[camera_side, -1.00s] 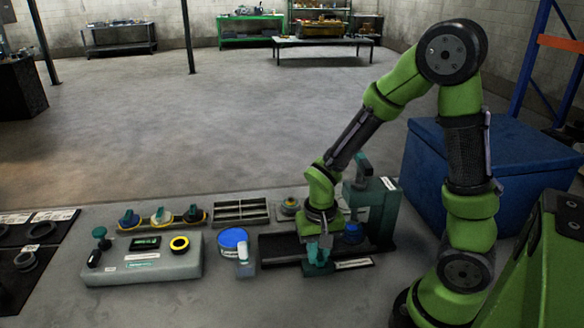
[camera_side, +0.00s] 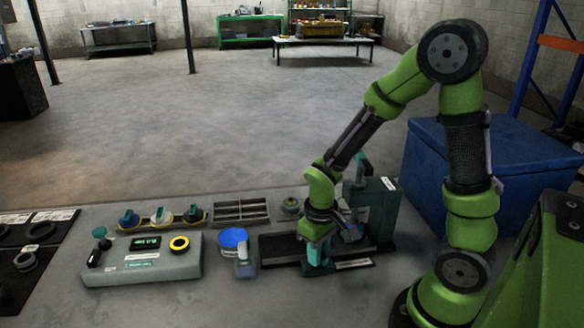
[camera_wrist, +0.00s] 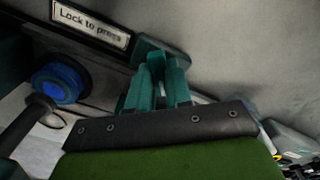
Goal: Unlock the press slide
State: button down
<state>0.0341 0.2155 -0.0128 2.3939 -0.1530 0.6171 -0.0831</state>
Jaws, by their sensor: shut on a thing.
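The press slide is a dark track (camera_side: 279,249) on the bench in front of the teal press (camera_side: 384,205). My gripper (camera_side: 317,262) is low over the front edge of the slide. In the wrist view, its teal fingers (camera_wrist: 157,68) are closed together on a dark teal lock handle (camera_wrist: 172,58), which they mostly hide. A white label (camera_wrist: 90,22) beside it reads "Lock to press". A blue round part (camera_wrist: 60,82) sits on the slide to the left in the wrist view. I cannot tell the lock's exact position.
A blue-topped container (camera_side: 232,238) stands left of the slide. Farther left is a grey control box (camera_side: 145,262) with a yellow-ringed button. A slotted tray (camera_side: 240,212) and several coloured parts lie behind. A large blue chest (camera_side: 500,165) stands right of the press.

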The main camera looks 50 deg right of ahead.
jog(key=shift+n, duration=1.2)
jog(key=shift+n, duration=1.1)
jog(key=n, duration=0.2)
jog(key=shift+n, duration=0.3)
jog(key=n, duration=0.3)
jog(key=shift+m, duration=0.3)
jog(key=c, duration=1.4)
grip_release()
jog(key=shift+c, duration=0.2)
